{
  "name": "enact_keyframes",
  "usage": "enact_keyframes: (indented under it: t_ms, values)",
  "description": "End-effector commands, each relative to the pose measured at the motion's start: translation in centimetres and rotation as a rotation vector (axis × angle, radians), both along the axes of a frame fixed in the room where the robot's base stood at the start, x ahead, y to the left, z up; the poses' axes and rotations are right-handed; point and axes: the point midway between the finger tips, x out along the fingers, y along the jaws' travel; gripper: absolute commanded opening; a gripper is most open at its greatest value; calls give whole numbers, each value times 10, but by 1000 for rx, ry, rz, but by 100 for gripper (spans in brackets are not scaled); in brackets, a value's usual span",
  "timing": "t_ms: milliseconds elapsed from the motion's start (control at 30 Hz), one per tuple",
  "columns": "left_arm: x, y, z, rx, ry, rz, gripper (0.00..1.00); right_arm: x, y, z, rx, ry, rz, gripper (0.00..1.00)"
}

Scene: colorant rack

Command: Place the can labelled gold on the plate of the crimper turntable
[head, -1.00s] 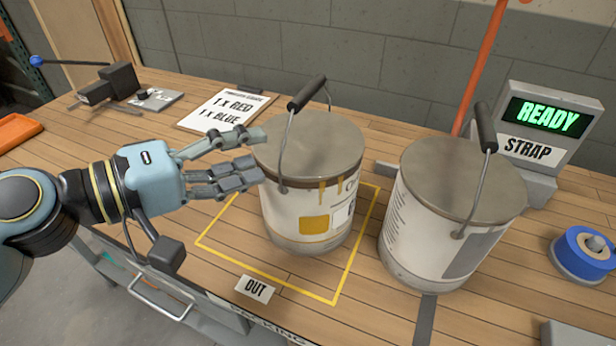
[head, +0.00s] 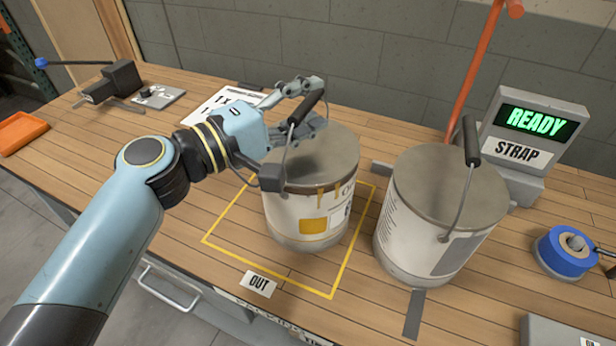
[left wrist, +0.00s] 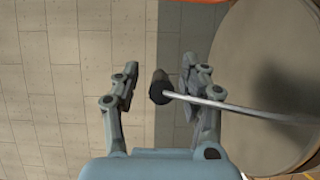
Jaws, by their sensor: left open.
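A pale can (head: 308,215) with a gold swatch and gold drips stands upright inside the yellow square on the bench; its label text is partly hidden. Its wire handle stands up with a dark grip (head: 306,107). My left gripper (head: 318,103) is open above the can's lid, with its fingers on either side of the grip. In the left wrist view the handle's grip (left wrist: 158,88) lies between the two open fingers (left wrist: 160,85), not clamped. I cannot make out a crimper turntable plate. My right gripper is not in view.
A second lidded can (head: 430,225) stands close on the right, its handle raised. Behind it are a READY display (head: 536,121) and an orange post (head: 476,70). A blue roll (head: 567,252) lies right.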

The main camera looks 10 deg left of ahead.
Motion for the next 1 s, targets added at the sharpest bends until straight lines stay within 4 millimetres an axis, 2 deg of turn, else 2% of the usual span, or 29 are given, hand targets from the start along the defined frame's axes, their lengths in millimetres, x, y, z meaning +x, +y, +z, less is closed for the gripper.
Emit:
enact_keyframes:
  t_ms: [267, 600, 1000]
  values:
    - [3, -3, -1, 1, 0, 0, 44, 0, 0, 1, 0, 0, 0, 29]
    - [3, -3, -1, 1, 0, 0, 0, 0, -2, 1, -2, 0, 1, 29]
    - [3, -3, -1, 2, -1, 0, 0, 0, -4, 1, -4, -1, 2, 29]
